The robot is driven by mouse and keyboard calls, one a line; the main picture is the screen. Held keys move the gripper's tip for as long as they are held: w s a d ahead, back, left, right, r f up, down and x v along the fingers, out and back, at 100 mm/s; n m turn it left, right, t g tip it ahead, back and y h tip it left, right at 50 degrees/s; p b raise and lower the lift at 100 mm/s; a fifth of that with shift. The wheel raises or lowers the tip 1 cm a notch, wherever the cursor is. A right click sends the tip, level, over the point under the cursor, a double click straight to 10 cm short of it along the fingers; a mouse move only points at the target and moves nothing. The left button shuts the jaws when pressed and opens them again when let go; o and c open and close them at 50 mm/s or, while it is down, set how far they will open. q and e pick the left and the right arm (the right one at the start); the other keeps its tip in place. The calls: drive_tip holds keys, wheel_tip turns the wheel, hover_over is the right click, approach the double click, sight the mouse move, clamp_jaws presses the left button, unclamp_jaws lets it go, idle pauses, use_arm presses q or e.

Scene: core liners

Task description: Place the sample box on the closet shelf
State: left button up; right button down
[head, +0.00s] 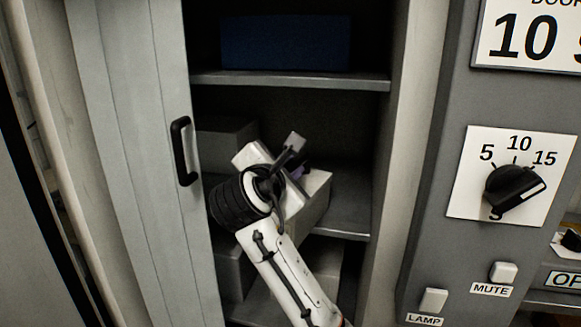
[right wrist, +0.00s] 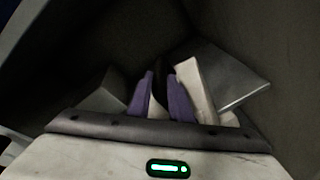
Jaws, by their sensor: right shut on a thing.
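The pale sample box (head: 316,195) is at the middle shelf level of the open closet, tilted, partly hidden behind my right gripper and arm. My right gripper (head: 297,172) reaches into the closet and is shut on it; its purple finger pads show. In the right wrist view, the purple fingers (right wrist: 160,98) stand close together with a pale part of the box (right wrist: 196,88) beside them. The closet shelf (head: 345,218) is grey, with bare surface at the right. I cannot tell whether the box touches it. My left gripper is out of view.
A dark blue box (head: 286,43) stands on the upper shelf (head: 300,80). A grey box (head: 225,139) sits at the left of the middle level. More grey boxes (head: 324,262) are below. The closet door with its black handle (head: 184,151) is at left; a control panel (head: 440,180) is at right.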

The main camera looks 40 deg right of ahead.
drive_tip(key=c, duration=1.9)
unclamp_jaws()
drive_tip(key=shift+f, duration=0.1)
drive_tip(key=shift+o, duration=1.4)
